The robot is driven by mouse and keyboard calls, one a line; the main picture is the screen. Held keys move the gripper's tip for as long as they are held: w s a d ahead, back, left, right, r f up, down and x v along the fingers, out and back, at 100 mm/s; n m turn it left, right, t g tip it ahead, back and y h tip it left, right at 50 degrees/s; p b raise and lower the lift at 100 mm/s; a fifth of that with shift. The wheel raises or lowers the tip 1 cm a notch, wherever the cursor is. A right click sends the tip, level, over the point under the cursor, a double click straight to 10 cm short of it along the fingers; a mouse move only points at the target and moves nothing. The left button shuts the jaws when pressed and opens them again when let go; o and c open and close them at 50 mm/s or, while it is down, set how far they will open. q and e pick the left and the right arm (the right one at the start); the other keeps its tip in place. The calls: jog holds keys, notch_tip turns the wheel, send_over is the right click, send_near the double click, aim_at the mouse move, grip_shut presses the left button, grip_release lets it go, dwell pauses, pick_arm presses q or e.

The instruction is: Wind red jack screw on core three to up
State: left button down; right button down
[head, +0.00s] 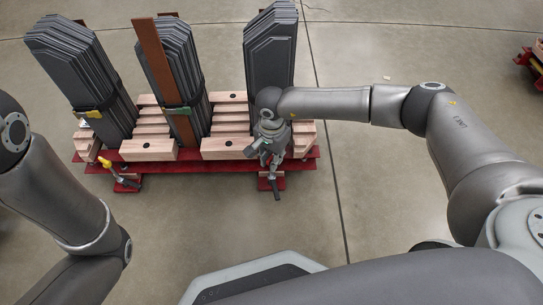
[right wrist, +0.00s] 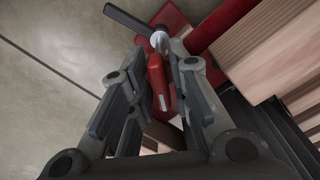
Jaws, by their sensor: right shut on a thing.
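The red jack screw (right wrist: 157,82) shows in the right wrist view as a red grip with a silver collar and a dark bar (right wrist: 128,18) at its far end. My right gripper (right wrist: 152,72) has its fingers on both sides of the red grip and is shut on it. In the head view the right gripper (head: 268,148) is at the front right of the red base (head: 205,166), partly hiding the jack screw. A tall grey core stack (head: 270,50) stands behind it. My left arm shows at the left, but its gripper is out of view.
Two more grey core stacks (head: 80,65) (head: 190,75) lean on the wooden blocks (head: 148,150). A brown board (head: 158,60) leans on the middle one. A yellow-handled jack (head: 106,163) stands at the front left. Open concrete floor lies in front and to the right.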

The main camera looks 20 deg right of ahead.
jog(key=shift+n, duration=1.2)
jog(key=shift+n+b, duration=0.55)
jog(key=shift+n, duration=0.35)
jog(key=c, duration=1.8)
grip_release()
jog(key=shift+n, duration=0.3)
jog(key=o, duration=0.5)
jog(key=shift+o, duration=0.2)
